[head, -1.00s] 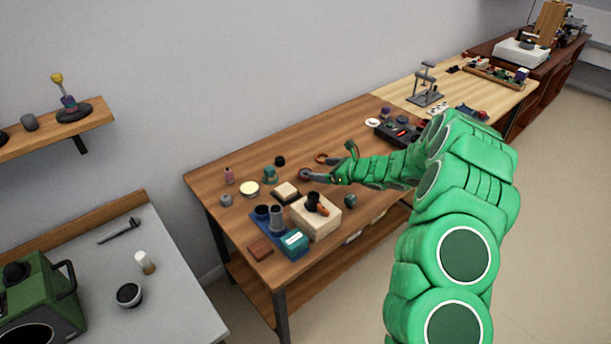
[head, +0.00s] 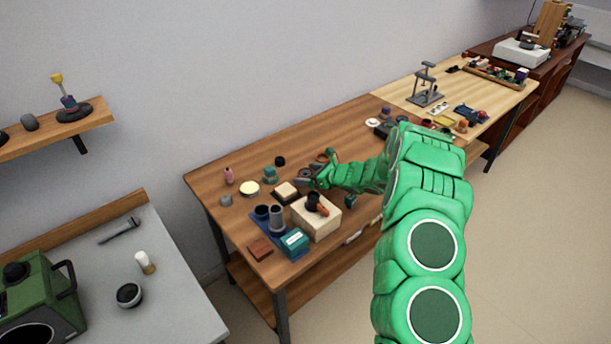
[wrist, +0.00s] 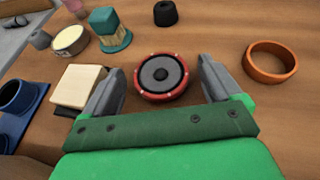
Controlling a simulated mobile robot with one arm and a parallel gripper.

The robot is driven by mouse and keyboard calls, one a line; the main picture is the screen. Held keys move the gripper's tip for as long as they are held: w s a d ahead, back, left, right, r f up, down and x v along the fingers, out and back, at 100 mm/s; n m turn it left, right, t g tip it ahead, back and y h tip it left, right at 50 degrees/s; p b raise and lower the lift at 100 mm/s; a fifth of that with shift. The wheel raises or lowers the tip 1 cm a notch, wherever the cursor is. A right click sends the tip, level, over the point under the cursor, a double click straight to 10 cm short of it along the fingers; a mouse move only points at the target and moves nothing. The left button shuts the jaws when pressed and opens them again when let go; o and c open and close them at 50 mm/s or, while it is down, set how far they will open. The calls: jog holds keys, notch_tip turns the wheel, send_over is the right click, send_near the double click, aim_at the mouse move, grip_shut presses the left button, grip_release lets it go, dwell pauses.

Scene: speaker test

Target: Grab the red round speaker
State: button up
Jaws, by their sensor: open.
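The red round speaker (wrist: 161,77) lies flat on the wooden table in the wrist view, with a red rim, a grey ring and a dark cone. My gripper (wrist: 158,85) is open, with one grey finger to the left of the speaker and one to the right. The speaker sits between and slightly beyond the fingertips, with no clear contact. In the head view my gripper (head: 308,177) is low over the middle of the brown table, and it largely hides the speaker there.
An orange ring (wrist: 270,62) lies close to the right finger. A cream block on a dark base (wrist: 80,86) is just left of the left finger. A teal-topped brush (wrist: 110,29) and a black knob (wrist: 166,13) stand behind. A pale wooden box (head: 316,218) stands in front on the table.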

jog(key=shift+w+a, duration=0.1)
jog(key=shift+w, duration=0.05)
jog(key=c, duration=1.2)
jog(key=shift+c, duration=0.2)
jog(key=shift+r, duration=0.1)
